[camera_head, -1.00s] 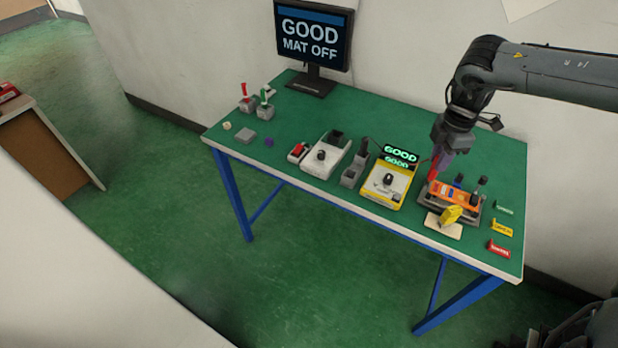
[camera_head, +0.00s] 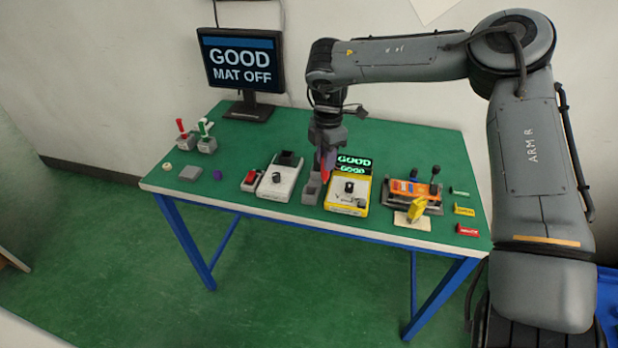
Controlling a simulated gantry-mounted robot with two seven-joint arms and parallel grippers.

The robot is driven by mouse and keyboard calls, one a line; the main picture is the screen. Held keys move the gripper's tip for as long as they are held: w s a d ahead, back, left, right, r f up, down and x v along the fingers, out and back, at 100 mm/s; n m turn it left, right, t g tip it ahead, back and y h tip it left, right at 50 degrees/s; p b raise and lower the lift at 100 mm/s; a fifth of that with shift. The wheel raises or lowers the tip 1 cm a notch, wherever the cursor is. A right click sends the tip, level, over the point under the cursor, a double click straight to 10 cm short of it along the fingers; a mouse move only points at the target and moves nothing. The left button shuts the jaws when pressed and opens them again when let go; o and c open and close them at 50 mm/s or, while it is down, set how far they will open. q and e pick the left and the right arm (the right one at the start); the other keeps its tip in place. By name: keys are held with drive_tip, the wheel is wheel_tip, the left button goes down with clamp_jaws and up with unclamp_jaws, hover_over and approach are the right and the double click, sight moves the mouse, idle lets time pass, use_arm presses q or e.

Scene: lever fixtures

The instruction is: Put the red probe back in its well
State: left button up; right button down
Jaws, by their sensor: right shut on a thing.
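My right gripper (camera_head: 327,157) is shut on the red probe (camera_head: 325,174), which points down below the fingers. The probe is between the white meter (camera_head: 278,182) and the yellow meter (camera_head: 346,198), over the grey well block (camera_head: 311,191) that stands beside the yellow meter. The probe's tip overlaps the well area in this view; I cannot tell whether it is above the well or in it. The yellow meter's display (camera_head: 353,163) reads GOOD. My left gripper is not in view.
An orange unit (camera_head: 409,189) with levers and a yellow handle (camera_head: 416,208) stands at right, near several small labelled tags (camera_head: 464,209). A monitor (camera_head: 240,62) reads GOOD MAT OFF. Red and green levers (camera_head: 182,127) stand at left. The table's back middle is clear.

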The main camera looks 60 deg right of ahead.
drive_tip(key=w+f, duration=0.1)
drive_tip(key=f, duration=0.1)
drive_tip(key=w+a+f+b, duration=0.1)
drive_tip(key=f, duration=0.1)
drive_tip(key=w+f+b, duration=0.1)
drive_tip(key=w+f, duration=0.1)
drive_tip(key=shift+a+f, duration=0.15)
drive_tip(key=shift+f, duration=0.15)
drive_tip(key=shift+f, duration=0.15)
drive_tip(key=c, duration=1)
unclamp_jaws()
